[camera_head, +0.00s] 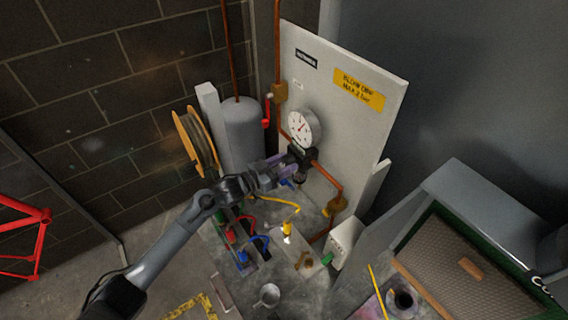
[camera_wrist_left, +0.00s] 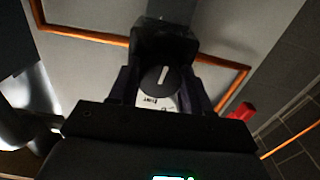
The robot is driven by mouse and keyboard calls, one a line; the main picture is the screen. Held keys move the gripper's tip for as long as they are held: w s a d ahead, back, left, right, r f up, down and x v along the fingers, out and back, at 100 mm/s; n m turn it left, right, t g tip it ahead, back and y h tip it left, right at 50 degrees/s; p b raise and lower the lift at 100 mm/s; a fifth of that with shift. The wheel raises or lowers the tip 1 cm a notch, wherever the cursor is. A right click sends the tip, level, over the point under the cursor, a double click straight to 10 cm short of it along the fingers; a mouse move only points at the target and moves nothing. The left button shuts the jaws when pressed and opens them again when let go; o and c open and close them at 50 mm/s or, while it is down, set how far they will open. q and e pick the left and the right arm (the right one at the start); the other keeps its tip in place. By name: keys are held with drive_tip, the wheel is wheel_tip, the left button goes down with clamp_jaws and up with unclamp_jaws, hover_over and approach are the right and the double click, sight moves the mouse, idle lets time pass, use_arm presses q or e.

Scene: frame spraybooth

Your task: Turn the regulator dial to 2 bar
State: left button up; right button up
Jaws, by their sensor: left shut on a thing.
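The regulator (camera_head: 301,156) is a dark block on the copper pipe of the pale panel, below a round white gauge (camera_head: 301,128) with a red needle. The gauge figures are too small to read. My left gripper (camera_head: 285,163) reaches the regulator from the left and is shut on its dial. In the left wrist view the dark round dial (camera_wrist_left: 152,79) sits between the two fingers, with a white pointer line slightly tilted from upright. A pale label (camera_wrist_left: 158,103) shows just below it, partly hidden and unreadable. My right gripper is out of view.
Copper pipes (camera_head: 326,177) run along the panel (camera_head: 350,125). A grey tank (camera_head: 240,135) and a hose reel (camera_head: 198,143) stand left. A red lever (camera_head: 266,113) is near the panel edge. Coloured hoses and a metal cup (camera_head: 268,295) lie below.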

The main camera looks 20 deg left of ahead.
use_arm(q)
drive_tip(key=n+p, duration=0.2)
drive_tip(key=n, duration=0.1)
drive_tip(key=shift+r, duration=0.15)
drive_tip(key=shift+d+n+p, duration=0.1)
drive_tip(key=shift+n+p, duration=0.8)
drive_tip(key=shift+n, duration=1)
drive_tip(key=o, duration=1.1)
drive_tip(key=shift+c, duration=0.2)
drive_tip(key=v, duration=1.1)
drive_tip(key=shift+b, duration=0.35)
